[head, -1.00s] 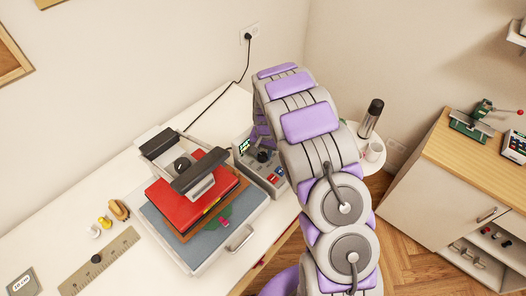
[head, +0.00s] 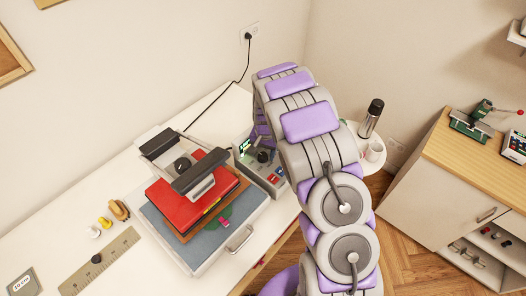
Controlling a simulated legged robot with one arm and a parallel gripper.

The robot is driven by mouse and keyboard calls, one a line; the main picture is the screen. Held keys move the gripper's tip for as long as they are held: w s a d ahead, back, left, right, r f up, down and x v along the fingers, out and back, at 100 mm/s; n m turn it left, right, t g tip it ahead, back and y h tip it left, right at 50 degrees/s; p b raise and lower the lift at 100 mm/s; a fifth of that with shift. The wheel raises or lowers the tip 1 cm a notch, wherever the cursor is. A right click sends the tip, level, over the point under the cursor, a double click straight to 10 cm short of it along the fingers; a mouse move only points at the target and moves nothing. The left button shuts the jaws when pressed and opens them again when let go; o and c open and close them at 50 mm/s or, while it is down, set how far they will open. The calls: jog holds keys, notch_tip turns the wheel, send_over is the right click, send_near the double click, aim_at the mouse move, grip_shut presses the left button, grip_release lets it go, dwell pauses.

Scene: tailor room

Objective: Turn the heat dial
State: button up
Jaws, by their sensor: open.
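The heat press (head: 207,188) stands on the white table, with a red platen and a raised dark handle. Its grey control box (head: 272,181) is joined on its right side. The box has a small lit green display (head: 244,147), a dark round dial (head: 263,155) and small red and blue controls near its front. My arm arches over the box from the right, and its far end comes down just behind the dial. My gripper's fingers are hidden behind the arm, so contact with the dial cannot be seen.
A black cable runs from behind the press to a wall socket (head: 249,33). A ruler (head: 100,261) and small yellow items lie at the left of the table (head: 60,215). A flask (head: 371,118) and cup (head: 375,151) stand behind my arm. A wooden-topped cabinet (head: 470,160) is at right.

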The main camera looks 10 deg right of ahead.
aim_at(266, 155)
notch_tip(266, 155, up, 17)
jog(key=shift+s+d, duration=0.3)
jog(key=shift+d, duration=0.1)
jog(key=shift+r, duration=0.1)
dwell(0.5)
jog(key=s+n+g+b, duration=0.2)
jog(key=s+n+b, duration=0.4)
jog(key=s, duration=3.6)
jog(key=shift+a+r+h+b, duration=0.2)
jog(key=shift+a+h+b, duration=0.15)
jog(key=shift+b, duration=0.65)
jog(key=shift+w+a, duration=0.1)
